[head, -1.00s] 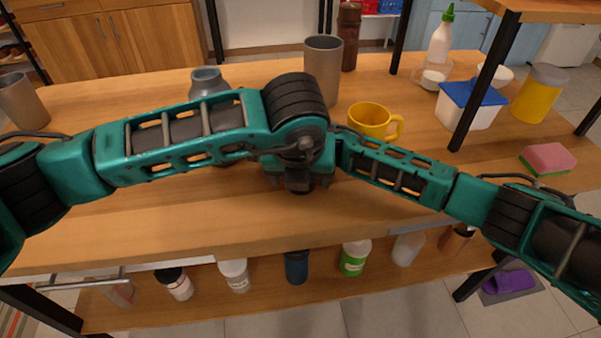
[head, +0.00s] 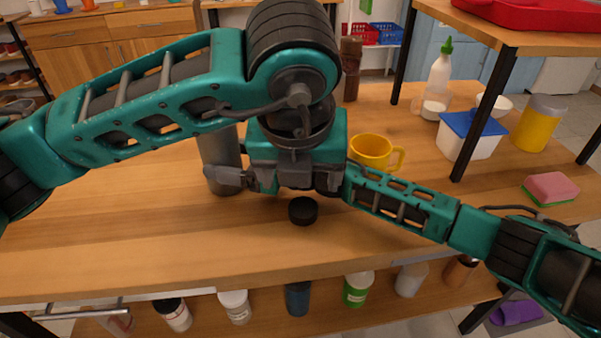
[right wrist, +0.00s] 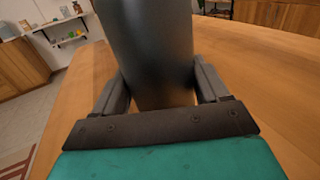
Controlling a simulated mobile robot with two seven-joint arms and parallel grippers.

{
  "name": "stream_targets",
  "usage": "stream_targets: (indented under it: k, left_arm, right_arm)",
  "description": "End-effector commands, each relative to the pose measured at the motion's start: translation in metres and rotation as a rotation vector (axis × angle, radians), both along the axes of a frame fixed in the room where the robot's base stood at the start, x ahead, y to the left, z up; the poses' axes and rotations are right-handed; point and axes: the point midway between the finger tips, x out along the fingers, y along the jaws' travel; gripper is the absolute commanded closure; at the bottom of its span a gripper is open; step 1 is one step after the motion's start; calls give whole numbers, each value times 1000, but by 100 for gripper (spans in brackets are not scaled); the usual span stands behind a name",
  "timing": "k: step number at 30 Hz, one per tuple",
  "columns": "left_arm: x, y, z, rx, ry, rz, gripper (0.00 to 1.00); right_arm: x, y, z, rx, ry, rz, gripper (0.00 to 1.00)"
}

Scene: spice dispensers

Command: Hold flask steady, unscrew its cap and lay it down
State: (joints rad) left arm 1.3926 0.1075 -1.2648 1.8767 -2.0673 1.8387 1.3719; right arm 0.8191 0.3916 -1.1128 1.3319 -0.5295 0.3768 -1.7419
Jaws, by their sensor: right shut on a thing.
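The grey flask (head: 221,160) stands upright on the table, left of centre. Its top is hidden behind my left arm in the head view. My right gripper (head: 232,177) is shut on its body, and the right wrist view shows the dark flask (right wrist: 148,45) between the two jaws (right wrist: 164,85). The black round cap (head: 303,210) lies on the bare table, apart from the flask. My left gripper (head: 300,185) points down just above and behind the cap; its fingertips are too hidden to tell their opening.
A yellow mug (head: 371,152) stands close behind my right forearm. A white tub with a blue lid (head: 470,135), a yellow canister (head: 541,122) and a sponge (head: 550,187) are on the right. The front table strip is clear. Several bottles stand on the lower shelf.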

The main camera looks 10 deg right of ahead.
Motion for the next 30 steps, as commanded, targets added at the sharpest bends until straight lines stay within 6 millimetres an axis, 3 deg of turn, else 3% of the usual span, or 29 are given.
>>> stream_targets:
  k: [4, 5, 12, 22, 30]
  left_arm:
    - [0, 0, 0, 0, 0, 0, 23]
    - [0, 0, 0, 0, 0, 0, 23]
    - [0, 0, -1, 0, 0, 0, 23]
    - [0, 0, -1, 0, 1, 0, 23]
    - [0, 0, -1, 0, 0, 0, 23]
  right_arm:
    - [0, 0, 0, 0, 0, 0, 50]
    - [0, 0, 0, 0, 0, 0, 24]
    - [0, 0, 0, 0, 0, 0, 1]
    - [-2, -5, -1, 0, 0, -1, 0]
    - [-20, -50, -2, -2, 3, -3, 0]
